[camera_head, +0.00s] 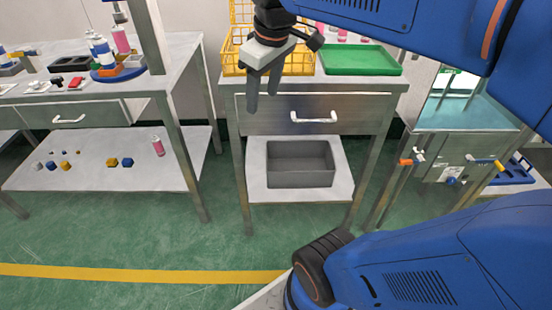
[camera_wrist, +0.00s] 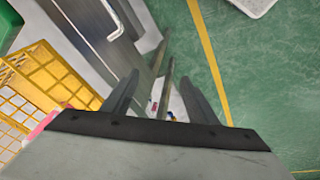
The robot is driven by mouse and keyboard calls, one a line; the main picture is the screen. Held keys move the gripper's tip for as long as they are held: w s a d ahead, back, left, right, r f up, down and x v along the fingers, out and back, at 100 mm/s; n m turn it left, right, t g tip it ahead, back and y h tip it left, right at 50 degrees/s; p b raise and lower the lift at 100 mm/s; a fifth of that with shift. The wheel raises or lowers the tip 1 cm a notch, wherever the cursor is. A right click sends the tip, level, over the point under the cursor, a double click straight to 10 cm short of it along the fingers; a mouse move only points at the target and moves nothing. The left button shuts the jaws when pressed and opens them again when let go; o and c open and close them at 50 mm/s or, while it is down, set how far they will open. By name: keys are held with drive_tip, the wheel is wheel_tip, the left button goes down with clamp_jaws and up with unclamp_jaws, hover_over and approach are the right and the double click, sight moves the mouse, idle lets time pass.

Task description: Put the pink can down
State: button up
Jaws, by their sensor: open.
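My gripper (camera_head: 262,98) is open and empty, pointing down in front of the middle table's drawer. In the wrist view its two fingers (camera_wrist: 160,80) stand apart with nothing held between them. A pink can (camera_head: 157,146) stands on the lower shelf of the left table. Another pink can (camera_head: 121,40) stands on that table's top, by the blue round fixture. Several pink can tops (camera_head: 342,34) show behind the green tray, mostly hidden. In the wrist view a pink thing (camera_wrist: 45,122) shows beside the yellow basket, partly hidden by my gripper. I cannot tell which can the task names.
The yellow wire basket (camera_head: 300,62) and green tray (camera_head: 360,60) are on the middle table. Below are a drawer handle (camera_head: 313,116) and a grey bin (camera_head: 300,164). Small blue and yellow parts (camera_head: 112,162) lie on the left shelf. A machine cabinet (camera_head: 465,150) stands right.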

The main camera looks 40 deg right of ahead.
drive_tip(key=s+a+f+m+t, duration=0.1)
drive_tip(key=s+a+f+m, duration=0.2)
drive_tip(key=s+f, duration=0.6)
wheel_tip(320, 180, down, 4)
drive_tip(key=shift+s+f+m, duration=0.1)
drive_tip(key=shift+s+m, duration=0.25)
drive_tip(key=shift+m, duration=0.15)
drive_tip(key=shift+a, duration=0.1)
